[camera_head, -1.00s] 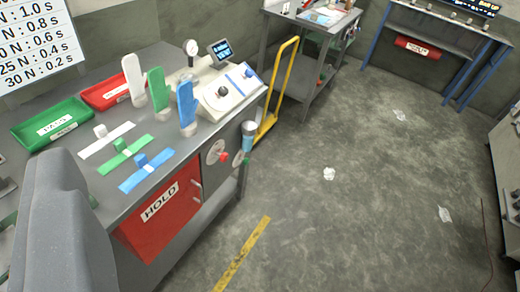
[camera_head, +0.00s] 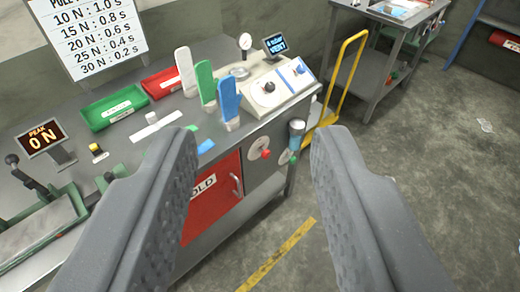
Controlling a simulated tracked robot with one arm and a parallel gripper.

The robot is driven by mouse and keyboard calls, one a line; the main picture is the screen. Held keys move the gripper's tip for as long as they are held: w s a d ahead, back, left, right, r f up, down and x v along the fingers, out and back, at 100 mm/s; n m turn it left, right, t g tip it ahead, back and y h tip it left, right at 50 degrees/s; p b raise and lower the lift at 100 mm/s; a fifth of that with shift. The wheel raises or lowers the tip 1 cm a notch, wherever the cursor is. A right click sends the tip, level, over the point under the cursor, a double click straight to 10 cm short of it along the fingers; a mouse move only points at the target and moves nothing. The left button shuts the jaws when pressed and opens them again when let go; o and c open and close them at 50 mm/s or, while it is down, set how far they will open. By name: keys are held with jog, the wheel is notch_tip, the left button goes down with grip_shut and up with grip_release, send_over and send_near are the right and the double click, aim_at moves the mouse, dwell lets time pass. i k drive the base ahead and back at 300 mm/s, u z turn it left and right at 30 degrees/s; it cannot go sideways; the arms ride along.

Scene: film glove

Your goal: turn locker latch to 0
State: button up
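The red locker (camera_head: 219,197) marked HOLD is built into the front of the grey bench; my left finger covers part of its door and label. A pale upright handle (camera_head: 237,185) is on the door's right side. Right of the door is a round grey plate with a red knob (camera_head: 266,154), and beside it a second one with a green knob (camera_head: 292,158). I cannot tell which of these is the latch, nor read a setting. My gripper (camera_head: 252,140) is open and empty, its fingers wide apart in front of the bench, touching nothing visible.
On the bench stand white (camera_head: 186,72), green (camera_head: 205,84) and blue (camera_head: 228,102) gloves, a control box (camera_head: 268,90), a green tray (camera_head: 114,108) and a red tray (camera_head: 161,83). A yellow trolley handle (camera_head: 347,75) stands behind. The floor at right is mostly clear.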

aim_at(265, 154)
jog(key=u, duration=0.05)
jog(key=k, duration=1.15)
jog(key=z, duration=0.55)
jog(key=i, duration=1.7)
jog(key=u, duration=0.2)
